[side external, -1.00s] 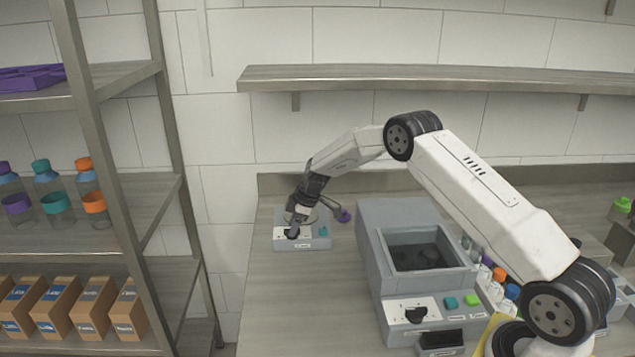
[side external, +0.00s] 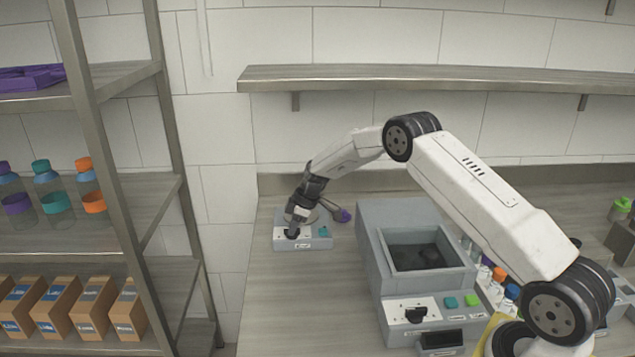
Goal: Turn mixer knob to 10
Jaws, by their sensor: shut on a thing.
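The mixer (side external: 318,243) is a small grey box on the counter at the left, with a white dial plate and a teal button (side external: 323,231). Its dark knob (side external: 292,233) sits on the dial plate. My gripper (side external: 293,228) reaches down over the plate from above and is shut on the knob. The knob is mostly covered by the gripper, and its pointer and the dial numbers are too small to read.
A larger grey machine (side external: 405,220) with an open basin and its own black knob (side external: 416,314) stands right of the mixer. Metal shelves (side external: 120,220) stand at the left. The counter in front of the mixer is clear.

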